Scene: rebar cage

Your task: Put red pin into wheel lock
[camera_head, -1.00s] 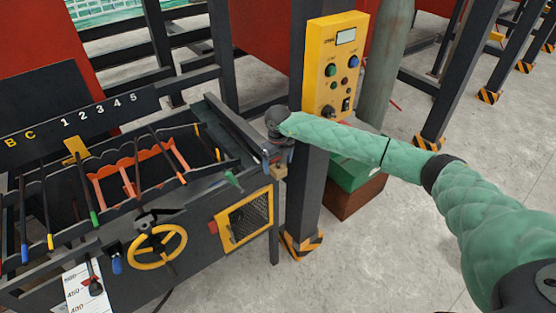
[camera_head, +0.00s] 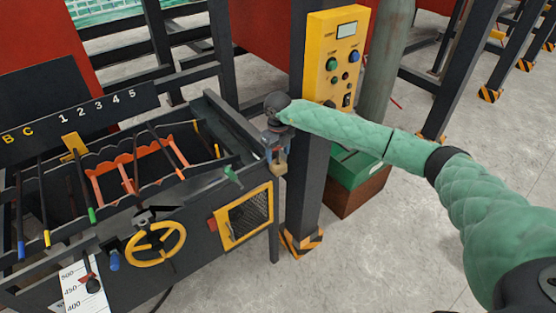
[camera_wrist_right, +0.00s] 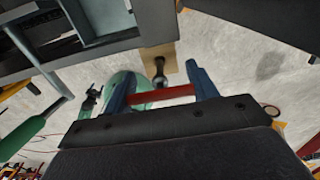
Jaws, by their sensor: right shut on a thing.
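In the right wrist view, my right gripper (camera_wrist_right: 162,92) has its two blue fingers on either side of a red pin (camera_wrist_right: 160,95), which lies crosswise between them. In the head view, this gripper (camera_head: 275,153) points down at the right end of the dark machine, beside the dark post; the pin is not clear there. The yellow handwheel (camera_head: 180,243) is on the machine's front, left of and below the gripper. A dark bracket (camera_head: 150,213) sits at its top; I cannot tell whether this is the lock. My left gripper is not in view.
A tan block (camera_wrist_right: 160,66) with a dark knob lies beyond the fingers in the wrist view. A yellow control box (camera_head: 337,60) is on the post. A yellow-framed mesh panel (camera_head: 245,217) is right of the wheel. Several rods cross the machine's top.

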